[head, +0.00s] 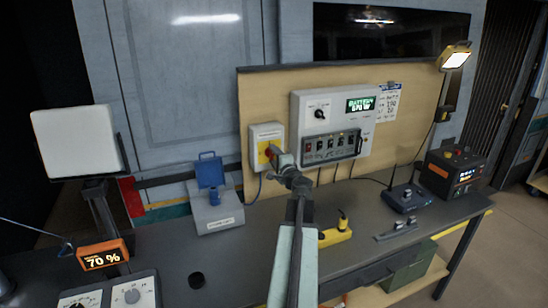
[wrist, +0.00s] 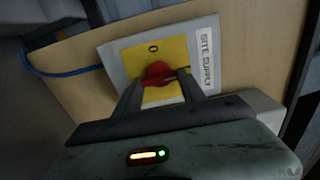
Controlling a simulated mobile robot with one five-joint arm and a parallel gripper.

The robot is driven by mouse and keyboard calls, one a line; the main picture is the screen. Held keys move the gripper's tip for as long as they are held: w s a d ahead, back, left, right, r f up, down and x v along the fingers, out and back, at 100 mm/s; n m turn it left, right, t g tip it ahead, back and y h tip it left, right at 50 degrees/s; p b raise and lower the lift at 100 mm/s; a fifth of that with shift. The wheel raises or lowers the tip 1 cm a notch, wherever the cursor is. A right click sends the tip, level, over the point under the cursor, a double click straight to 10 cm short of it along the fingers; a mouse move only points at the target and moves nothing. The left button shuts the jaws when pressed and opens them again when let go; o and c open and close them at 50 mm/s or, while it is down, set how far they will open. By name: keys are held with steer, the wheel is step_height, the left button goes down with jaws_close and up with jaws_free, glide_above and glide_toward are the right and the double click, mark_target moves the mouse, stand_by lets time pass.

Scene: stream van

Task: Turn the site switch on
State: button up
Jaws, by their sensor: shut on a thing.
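The site switch is a grey box with a yellow plate (wrist: 135,57) and a red knob (wrist: 158,72), labelled "SITE SUPPLY" in the wrist view. In the head view the switch box (head: 264,133) is fixed to the wooden board, left of the breaker panel. My gripper (wrist: 157,83) has its two fingers on either side of the red knob and is shut on it. In the head view my gripper (head: 277,157) reaches up to the switch and partly hides the knob. A small dark mark shows above the knob on the plate.
A breaker panel (head: 331,125) with a lit green battery display stands to the right. Below on the bench (head: 160,250) are a grey box with a blue padlock-shaped part (head: 212,190), a yellow tool (head: 337,232), a router (head: 405,197) and a dark power unit (head: 455,173). A blue cable (wrist: 62,73) runs left from the switch.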

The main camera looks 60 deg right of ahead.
steer(key=o, duration=1.4)
steer(key=shift+c, duration=0.2)
steer(key=shift+s, duration=0.1)
steer(key=v, duration=0.7)
steer(key=shift+s+a, duration=0.25)
steer(key=shift+a, duration=0.05)
steer(key=shift+f, duration=0.1)
